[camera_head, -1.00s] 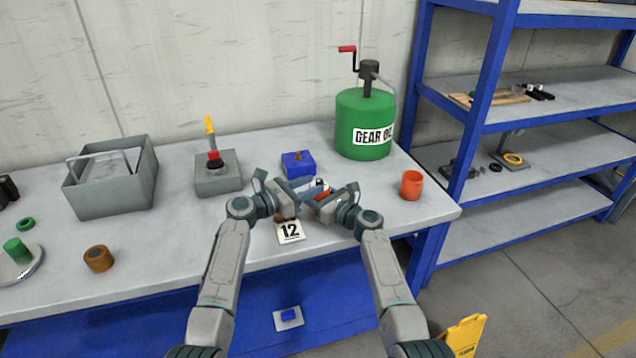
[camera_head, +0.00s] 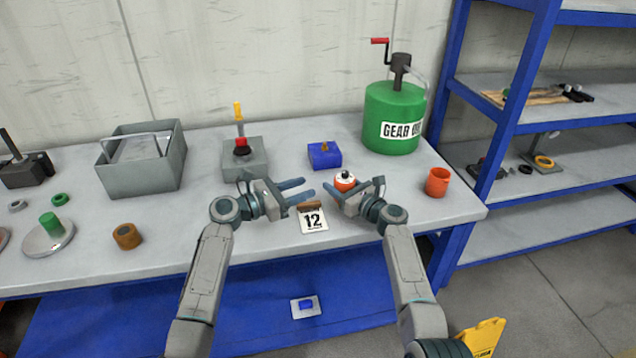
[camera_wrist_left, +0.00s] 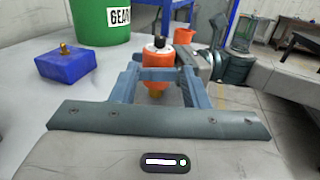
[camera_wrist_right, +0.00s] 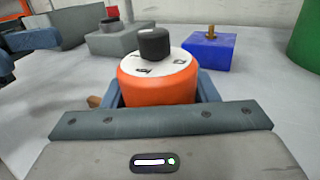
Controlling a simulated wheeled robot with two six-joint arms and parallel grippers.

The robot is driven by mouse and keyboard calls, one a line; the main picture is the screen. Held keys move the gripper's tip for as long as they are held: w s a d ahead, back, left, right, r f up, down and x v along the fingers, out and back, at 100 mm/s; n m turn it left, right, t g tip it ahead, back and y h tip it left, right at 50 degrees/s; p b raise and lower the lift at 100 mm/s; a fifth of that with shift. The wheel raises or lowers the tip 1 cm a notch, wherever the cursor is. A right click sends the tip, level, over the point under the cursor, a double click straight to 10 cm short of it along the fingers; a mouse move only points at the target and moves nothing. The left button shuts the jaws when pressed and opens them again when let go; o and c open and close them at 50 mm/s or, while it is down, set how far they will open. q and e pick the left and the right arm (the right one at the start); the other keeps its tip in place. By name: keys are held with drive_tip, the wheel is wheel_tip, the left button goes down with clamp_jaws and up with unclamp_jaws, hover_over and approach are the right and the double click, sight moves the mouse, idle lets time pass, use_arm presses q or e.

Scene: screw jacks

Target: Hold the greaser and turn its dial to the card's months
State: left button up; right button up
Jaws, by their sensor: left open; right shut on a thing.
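The greaser (camera_head: 345,182) is an orange can with a white dial face and a black knob on top. In the right wrist view the greaser (camera_wrist_right: 157,84) stands upright between the fingers of my right gripper (camera_head: 345,190), which is shut on it. Some marks show on the dial face, too small to read surely. My left gripper (camera_head: 308,190) is open and empty, to the left of the greaser, its fingers pointing at it. In the left wrist view the greaser (camera_wrist_left: 158,65) shows beyond the open fingers. The card (camera_head: 313,221) reads 12 and stands at the table's front.
A blue block (camera_head: 324,155) with a brass fitting and a green gear oil drum (camera_head: 393,118) stand behind. An orange cup (camera_head: 437,182) is at the right. A grey block with a yellow-tipped lever (camera_head: 244,155) and a grey bin (camera_head: 143,172) are at the left.

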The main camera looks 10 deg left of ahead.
sight(342, 175)
use_arm(q)
drive_tip(key=x, duration=1.1)
drive_tip(key=shift+d, duration=0.2)
clamp_jaws()
drive_tip(key=shift+f, duration=0.1)
